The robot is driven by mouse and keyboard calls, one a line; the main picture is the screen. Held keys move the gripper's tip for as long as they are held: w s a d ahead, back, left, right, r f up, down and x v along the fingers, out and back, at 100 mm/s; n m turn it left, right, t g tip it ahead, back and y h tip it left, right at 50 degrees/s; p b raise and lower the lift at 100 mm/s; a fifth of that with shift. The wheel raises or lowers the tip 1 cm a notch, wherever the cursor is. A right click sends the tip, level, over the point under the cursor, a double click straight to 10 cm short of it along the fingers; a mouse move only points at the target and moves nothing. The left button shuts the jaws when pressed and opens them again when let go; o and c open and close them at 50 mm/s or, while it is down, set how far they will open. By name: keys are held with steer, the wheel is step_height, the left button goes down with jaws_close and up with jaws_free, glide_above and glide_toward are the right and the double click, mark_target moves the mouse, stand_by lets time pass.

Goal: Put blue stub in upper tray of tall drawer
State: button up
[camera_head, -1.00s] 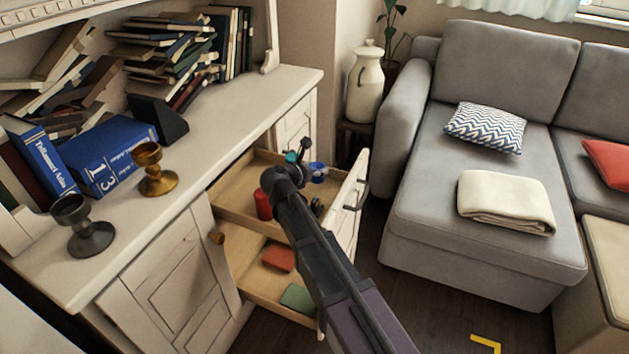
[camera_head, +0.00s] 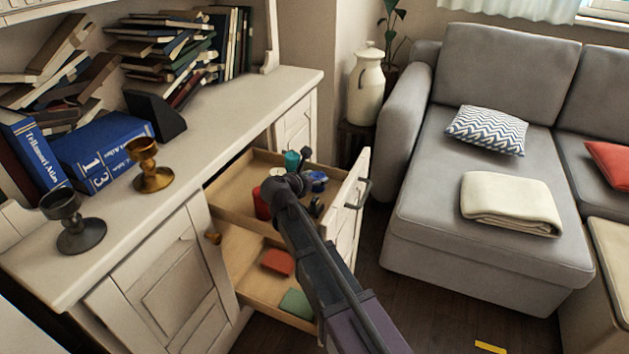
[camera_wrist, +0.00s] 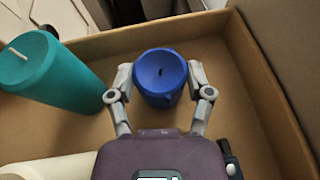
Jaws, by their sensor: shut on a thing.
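The blue stub (camera_wrist: 160,77) is a short round candle with a dark wick spot. It stands between the two fingers of my gripper (camera_wrist: 160,84) in the wrist view, with the fingers against its sides. My gripper is shut on it. The head view shows the stub (camera_head: 319,177) in the upper tray (camera_head: 232,199) of the open tall drawer, partly behind my arm. The wrist view shows the stub inside the tray walls (camera_wrist: 262,92); whether its base touches the tray floor cannot be told.
A teal candle (camera_wrist: 42,70) stands left of the stub, close to my left finger. A red candle (camera_head: 261,205) is in the upper tray. The lower tray holds a red piece (camera_head: 277,261) and a green piece (camera_head: 297,302). The drawer front (camera_head: 349,208) closes the right side.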

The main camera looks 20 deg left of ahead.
steer(key=shift+f, duration=0.1)
steer(key=o, duration=0.9)
steer(key=shift+c, duration=0.2)
steer(key=shift+s+r, duration=0.2)
steer(key=shift+r, duration=0.1)
steer(key=p+v, duration=0.4)
steer(key=v, duration=0.5)
steer(key=shift+s+a+r, duration=0.1)
steer(key=shift+s+r, duration=0.1)
steer(key=shift+s, duration=0.15)
steer(key=shift+p+v, duration=0.35)
steer(key=shift+v, duration=0.5)
steer(key=shift+f, duration=0.1)
